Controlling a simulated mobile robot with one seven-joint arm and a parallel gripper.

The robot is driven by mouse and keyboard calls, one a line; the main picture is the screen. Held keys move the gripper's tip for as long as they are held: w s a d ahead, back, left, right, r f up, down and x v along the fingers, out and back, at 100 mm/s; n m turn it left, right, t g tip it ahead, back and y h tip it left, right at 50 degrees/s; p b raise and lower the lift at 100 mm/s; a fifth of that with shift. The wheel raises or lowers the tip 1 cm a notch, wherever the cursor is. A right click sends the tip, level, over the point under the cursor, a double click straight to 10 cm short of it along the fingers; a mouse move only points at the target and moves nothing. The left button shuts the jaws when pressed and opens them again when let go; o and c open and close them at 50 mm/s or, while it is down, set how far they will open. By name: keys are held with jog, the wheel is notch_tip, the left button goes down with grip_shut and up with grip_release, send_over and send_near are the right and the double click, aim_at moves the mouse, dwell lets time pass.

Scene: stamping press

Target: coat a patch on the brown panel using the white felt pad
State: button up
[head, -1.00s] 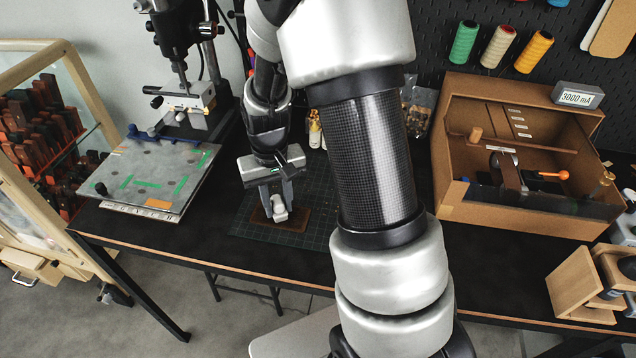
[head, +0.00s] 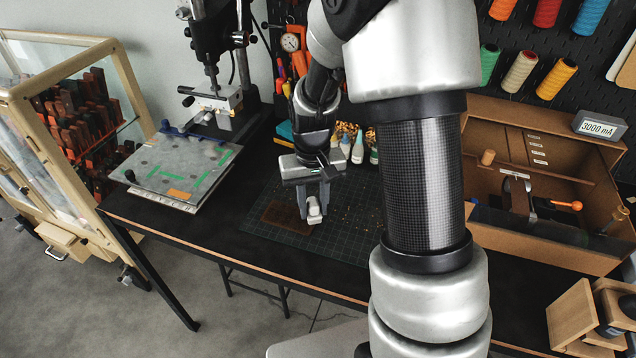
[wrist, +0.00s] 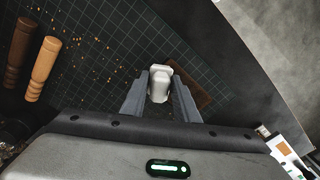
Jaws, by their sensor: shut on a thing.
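My gripper (head: 314,208) is shut on the white felt pad (head: 314,211), a pale block held between the two fingers. The pad also shows in the wrist view (wrist: 160,82). The brown panel (head: 283,216) lies flat on the green cutting mat, just left of the pad in the head view. In the wrist view the panel (wrist: 193,92) is right of the pad, partly hidden by a finger. The pad is beside the panel's edge; I cannot tell whether it touches anything below. I cannot make out a coated patch on the panel.
The gridded cutting mat (head: 352,235) has small yellowish crumbs on it. Small bottles (head: 357,150) stand behind my gripper. Two wooden handles (wrist: 42,68) lie on the mat's far side in the wrist view. A cardboard box (head: 540,235) stands right, a press plate (head: 180,170) left.

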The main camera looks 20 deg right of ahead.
jog(key=shift+r+p, duration=1.6)
jog(key=shift+r, duration=1.05)
